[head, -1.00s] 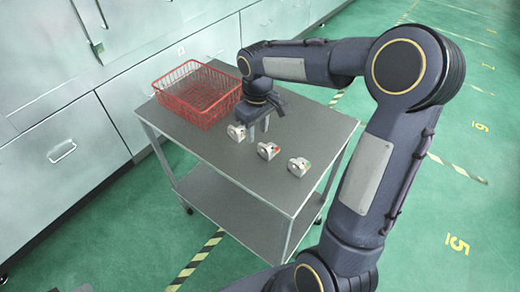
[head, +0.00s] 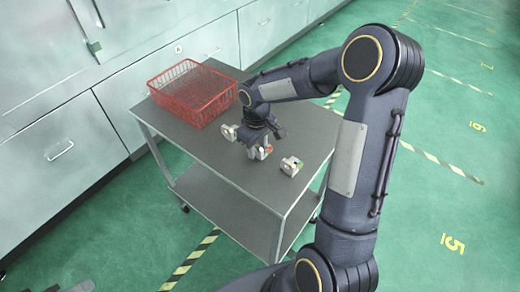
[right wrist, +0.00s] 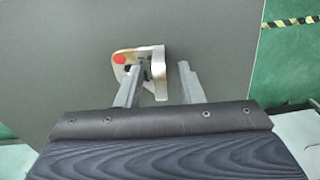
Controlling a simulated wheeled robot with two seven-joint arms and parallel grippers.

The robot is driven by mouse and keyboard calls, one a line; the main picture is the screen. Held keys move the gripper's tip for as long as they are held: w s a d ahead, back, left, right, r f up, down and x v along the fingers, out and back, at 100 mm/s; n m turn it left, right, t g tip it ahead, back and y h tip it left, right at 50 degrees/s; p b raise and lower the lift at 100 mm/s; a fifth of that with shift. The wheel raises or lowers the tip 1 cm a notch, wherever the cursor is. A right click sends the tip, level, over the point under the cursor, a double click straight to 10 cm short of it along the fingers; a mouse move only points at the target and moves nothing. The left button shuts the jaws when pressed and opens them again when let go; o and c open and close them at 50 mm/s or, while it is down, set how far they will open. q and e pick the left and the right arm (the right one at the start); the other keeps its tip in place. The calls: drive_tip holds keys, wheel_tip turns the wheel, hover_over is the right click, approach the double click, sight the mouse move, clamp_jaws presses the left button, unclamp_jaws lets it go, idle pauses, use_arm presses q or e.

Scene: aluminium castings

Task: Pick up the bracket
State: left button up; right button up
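Three small silver-grey castings stand on the grey cart top. The bracket with a red mark (right wrist: 126,64) is under my right gripper (head: 259,152) in the head view. In the right wrist view my right gripper (right wrist: 164,78) is open, one finger overlapping the bracket and the other apart to its right, with the bracket's upright part between them. A second bracket (head: 228,132) stands to the left of the gripper. A third bracket (head: 290,166), with a green mark, stands to the right. Dark parts at the bottom left edge may be my left gripper; its state is unclear.
A red wire basket (head: 194,96) stands at the back left of the cart (head: 222,168). Bare cart top lies in front of the brackets and to the right. Grey cabinets (head: 60,120) stand behind on the left. Green floor surrounds the cart.

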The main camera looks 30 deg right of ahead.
clamp_jaws()
